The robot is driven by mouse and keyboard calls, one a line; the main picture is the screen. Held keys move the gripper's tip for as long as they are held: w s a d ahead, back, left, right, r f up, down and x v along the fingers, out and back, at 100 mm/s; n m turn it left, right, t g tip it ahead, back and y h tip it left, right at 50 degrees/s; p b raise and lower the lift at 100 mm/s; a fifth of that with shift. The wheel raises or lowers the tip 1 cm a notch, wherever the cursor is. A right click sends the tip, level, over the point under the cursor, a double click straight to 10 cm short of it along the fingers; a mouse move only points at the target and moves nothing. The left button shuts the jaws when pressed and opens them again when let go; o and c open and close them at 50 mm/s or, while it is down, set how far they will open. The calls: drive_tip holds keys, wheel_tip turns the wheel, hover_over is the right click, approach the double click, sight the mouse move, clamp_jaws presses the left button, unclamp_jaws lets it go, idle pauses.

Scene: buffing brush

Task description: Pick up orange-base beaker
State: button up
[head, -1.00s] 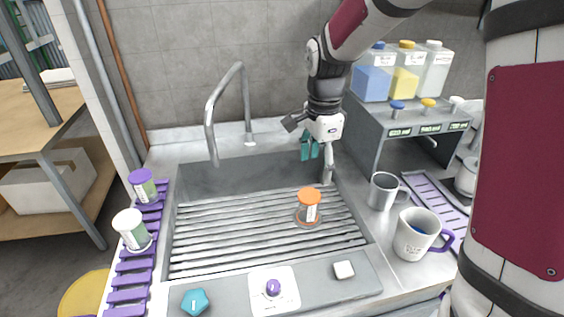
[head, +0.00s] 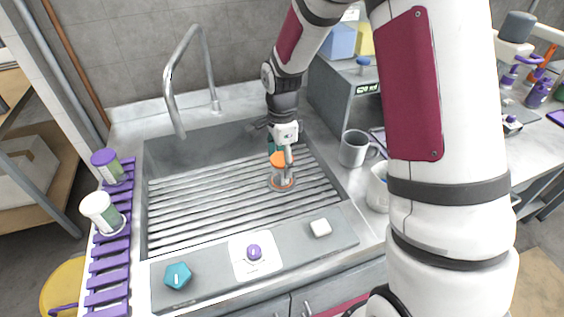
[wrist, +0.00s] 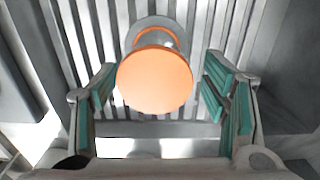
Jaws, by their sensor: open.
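The orange-base beaker (head: 281,186) stands upright on the slatted rack in the sink, with an orange lid (head: 278,160) on top and an orange ring at its base. In the wrist view the round orange lid (wrist: 155,80) fills the middle, and the orange base ring shows behind it. My gripper (wrist: 162,95) is open, with one teal-padded finger on each side of the lid and a gap on both sides. In the head view my gripper (head: 280,150) is at the beaker and partly covers its top.
The slatted rack (head: 200,205) is otherwise bare. A faucet (head: 185,85) rises at the back. A grey mug (head: 353,149) stands right of the sink. Two lidded jars (head: 101,211) stand on the purple rack at left.

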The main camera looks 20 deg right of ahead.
sight(282, 171)
drive_tip(key=f, duration=0.4)
drive_tip(key=shift+s, duration=0.2)
drive_tip(key=c, duration=1.4)
